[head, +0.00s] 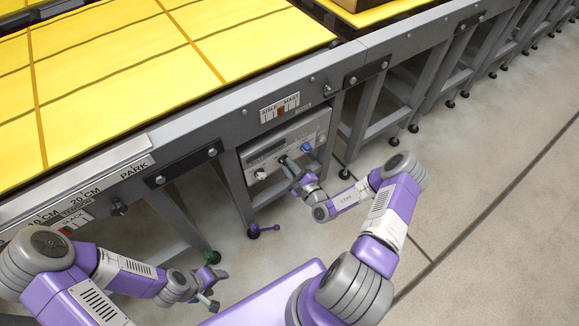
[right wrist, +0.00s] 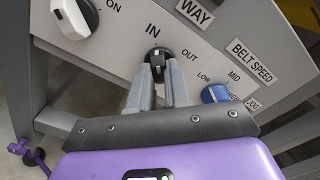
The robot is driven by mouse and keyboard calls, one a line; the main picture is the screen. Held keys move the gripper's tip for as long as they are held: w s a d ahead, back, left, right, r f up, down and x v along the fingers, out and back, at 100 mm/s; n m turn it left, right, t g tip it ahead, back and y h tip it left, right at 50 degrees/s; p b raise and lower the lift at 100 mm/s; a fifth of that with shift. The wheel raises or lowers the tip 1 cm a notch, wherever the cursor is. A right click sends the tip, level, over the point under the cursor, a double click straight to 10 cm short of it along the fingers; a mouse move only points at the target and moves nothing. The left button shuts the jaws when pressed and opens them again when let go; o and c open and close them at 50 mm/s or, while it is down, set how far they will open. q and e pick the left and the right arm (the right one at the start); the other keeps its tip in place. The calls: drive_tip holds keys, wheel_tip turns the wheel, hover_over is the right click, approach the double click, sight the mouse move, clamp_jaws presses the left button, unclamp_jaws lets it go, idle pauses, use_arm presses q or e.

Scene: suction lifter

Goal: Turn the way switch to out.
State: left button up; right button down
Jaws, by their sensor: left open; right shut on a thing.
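The way switch is a black knob (right wrist: 158,54) on a light grey control panel (head: 272,150). In the right wrist view its labels read WAY, IN and OUT, with IN above it and OUT to its right. A pale mark on the knob seems to face IN; its exact angle is hard to tell. My right gripper (head: 290,170) is at the panel, its two fingers (right wrist: 161,82) shut on the way switch from both sides and hiding its lower part. My left gripper (head: 214,288) is open and empty, low at the lower left, away from the panel.
A white knob (right wrist: 74,17) marked ON is left of the way switch. A blue belt speed knob (right wrist: 214,93) is close on its right; it also shows in the head view (head: 306,147). The yellow-topped conveyor (head: 110,65) stands above. Grey floor (head: 480,190) is clear at right.

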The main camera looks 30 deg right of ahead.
drive_tip(key=m+p, duration=0.7)
drive_tip(key=m, duration=1)
drive_tip(key=shift+m, duration=0.3)
drive_tip(key=shift+f, duration=0.1)
idle(0.5)
drive_tip(key=c, duration=1.1)
unclamp_jaws()
drive_tip(key=s, duration=0.2)
drive_tip(key=s+p, duration=0.1)
drive_tip(key=s, duration=0.2)
drive_tip(key=s+p, duration=0.1)
drive_tip(key=s, duration=0.1)
drive_tip(key=shift+s+d, duration=0.25)
drive_tip(key=shift+s, duration=0.05)
